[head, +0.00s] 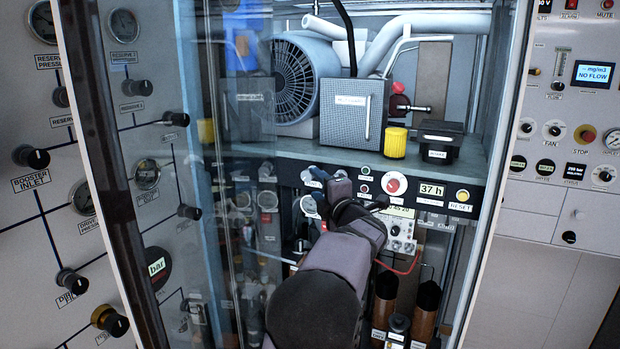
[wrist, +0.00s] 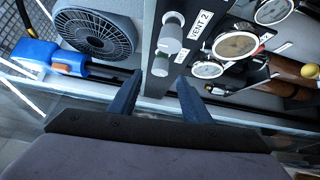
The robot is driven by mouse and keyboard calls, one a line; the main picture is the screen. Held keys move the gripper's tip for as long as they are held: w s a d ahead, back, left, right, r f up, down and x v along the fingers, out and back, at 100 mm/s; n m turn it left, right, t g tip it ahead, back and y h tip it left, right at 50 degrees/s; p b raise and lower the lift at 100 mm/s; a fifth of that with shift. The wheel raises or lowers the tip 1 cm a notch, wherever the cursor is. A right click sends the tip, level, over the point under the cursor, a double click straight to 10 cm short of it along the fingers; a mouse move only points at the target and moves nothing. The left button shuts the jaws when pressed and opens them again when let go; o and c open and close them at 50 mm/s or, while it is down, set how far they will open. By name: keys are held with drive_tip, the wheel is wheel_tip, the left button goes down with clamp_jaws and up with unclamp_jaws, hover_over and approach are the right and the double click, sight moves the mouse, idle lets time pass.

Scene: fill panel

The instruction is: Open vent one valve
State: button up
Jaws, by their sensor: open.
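My gripper (wrist: 160,90) is open in the wrist view, with its two dark blue fingers apart and nothing between them. Just beyond the fingertips is a dark panel strip with a grey round knob (wrist: 171,37). A label reading VENT 2 (wrist: 200,30) sits beside that knob. A smaller grey piece (wrist: 181,57) lies nearer the right finger. I cannot make out a vent one label, so I cannot tell which part is the vent one valve. In the head view my gripper (head: 322,178) is inside the cabinet, below the shelf, partly hidden by my arm.
Round gauges (wrist: 236,45) are right of the strip in the wrist view. A fan grille (wrist: 95,34) and a blue tool (wrist: 42,55) are to the left. In the head view, a glass door (head: 150,180) stands left of my arm, and a shelf edge (head: 290,155) runs above my gripper.

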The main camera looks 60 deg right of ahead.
sight(309, 176)
drive_tip(key=shift+p+x, duration=1.35)
drive_tip(key=shift+x, duration=1.6)
drive_tip(key=shift+f, duration=0.1)
drive_tip(key=c, duration=1)
drive_tip(key=shift+c, duration=0.2)
